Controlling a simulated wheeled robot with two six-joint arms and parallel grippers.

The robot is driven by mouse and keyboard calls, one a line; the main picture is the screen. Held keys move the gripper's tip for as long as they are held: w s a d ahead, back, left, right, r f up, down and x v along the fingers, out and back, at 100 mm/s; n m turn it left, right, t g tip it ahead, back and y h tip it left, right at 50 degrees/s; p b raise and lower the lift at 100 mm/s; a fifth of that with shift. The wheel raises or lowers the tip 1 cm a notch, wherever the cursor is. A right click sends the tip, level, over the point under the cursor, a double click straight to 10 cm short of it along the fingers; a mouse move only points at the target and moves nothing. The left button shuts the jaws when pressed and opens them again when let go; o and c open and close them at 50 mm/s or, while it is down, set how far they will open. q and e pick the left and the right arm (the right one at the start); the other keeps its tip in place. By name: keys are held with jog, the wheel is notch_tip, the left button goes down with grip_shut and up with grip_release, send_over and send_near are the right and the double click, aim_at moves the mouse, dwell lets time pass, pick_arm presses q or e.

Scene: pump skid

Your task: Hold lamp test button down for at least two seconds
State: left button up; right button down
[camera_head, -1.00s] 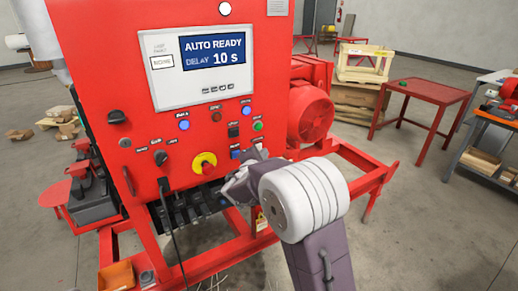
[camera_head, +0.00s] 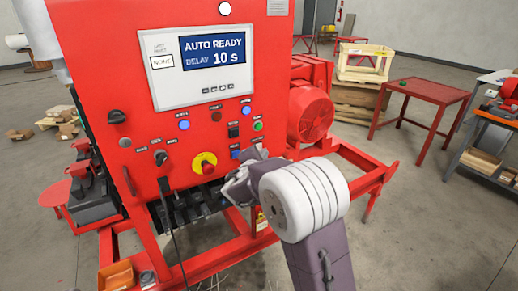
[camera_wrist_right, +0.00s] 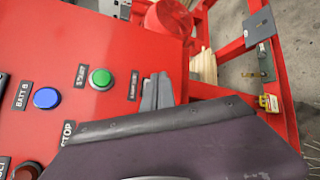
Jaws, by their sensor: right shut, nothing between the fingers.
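The red control panel (camera_head: 140,135) faces me in the head view. My right gripper (camera_head: 256,152) is at its lower right part, below the green button (camera_head: 257,126). In the right wrist view the shut, empty fingers (camera_wrist_right: 156,92) are at the panel beside a label (camera_wrist_right: 133,85) that seems to begin "LAMP". The lamp test button itself is not visible there; the fingers appear to cover its place. I cannot tell whether they touch or press it. The green button also shows in the wrist view (camera_wrist_right: 101,79). My left gripper is not in view.
A display (camera_head: 213,54) reads "AUTO READY, DELAY 10 s". A red and yellow knob (camera_head: 204,163) and a blue lamp (camera_head: 184,125) sit left of my gripper. The skid's red frame rail (camera_head: 345,150) runs behind my arm. A red table (camera_head: 425,88) stands at the right.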

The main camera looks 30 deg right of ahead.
jog(key=shift+w, duration=0.1)
dwell(0.7)
jog(key=shift+w+b, duration=0.3)
jog(key=shift+w, duration=0.05)
jog(key=shift+w, duration=0.4)
dwell(2.0)
dwell(1.7)
jog(key=shift+s+b, duration=0.85)
